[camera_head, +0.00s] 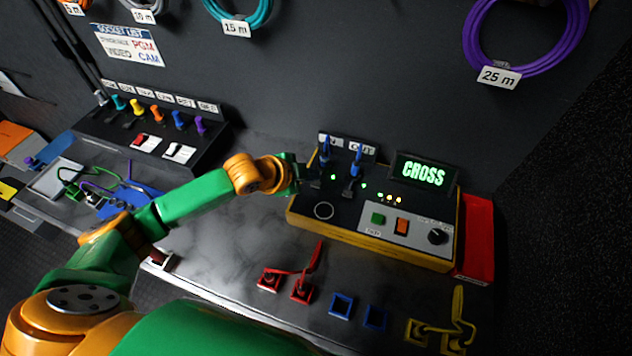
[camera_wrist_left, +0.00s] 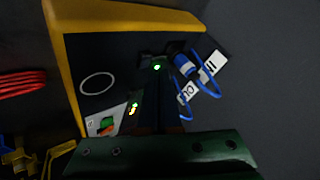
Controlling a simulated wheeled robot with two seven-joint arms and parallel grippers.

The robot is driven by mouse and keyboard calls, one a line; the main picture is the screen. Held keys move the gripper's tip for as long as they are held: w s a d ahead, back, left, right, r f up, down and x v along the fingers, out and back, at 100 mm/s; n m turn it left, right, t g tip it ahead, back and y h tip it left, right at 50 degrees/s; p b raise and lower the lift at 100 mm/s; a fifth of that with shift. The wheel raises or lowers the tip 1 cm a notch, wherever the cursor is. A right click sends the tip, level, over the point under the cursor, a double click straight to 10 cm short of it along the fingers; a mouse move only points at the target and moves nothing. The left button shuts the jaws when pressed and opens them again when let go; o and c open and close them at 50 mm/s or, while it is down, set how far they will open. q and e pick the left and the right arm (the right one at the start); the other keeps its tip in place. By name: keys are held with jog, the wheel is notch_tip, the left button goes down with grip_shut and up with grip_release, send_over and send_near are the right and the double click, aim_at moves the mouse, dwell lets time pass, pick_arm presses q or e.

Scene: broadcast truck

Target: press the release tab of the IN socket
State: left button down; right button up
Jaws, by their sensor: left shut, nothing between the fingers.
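The cable tester (camera_head: 375,238) is a yellow-sided box with a black top at the right of the bench. Two blue plugs stand at its back, one at the IN socket (camera_head: 325,152) and one at the OUT socket (camera_head: 356,162). My left gripper (camera_head: 309,174) is shut and empty, at the tester's left edge close beside the IN socket. In the left wrist view my shut fingers (camera_wrist_left: 154,92) reach toward the IN plug (camera_wrist_left: 184,65), beside a lit green lamp. The release tab is hidden or too dark to make out; contact cannot be told. My right gripper is out of view.
A lit green CROSS display (camera_head: 424,173) stands on the tester's back right. A red case (camera_head: 477,240) touches its right side. A socket panel (camera_head: 150,130) with coloured plugs stands left, and coiled cables hang on the wall.

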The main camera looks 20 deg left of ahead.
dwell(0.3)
pick_arm(q)
jog(key=shift+f, duration=0.45)
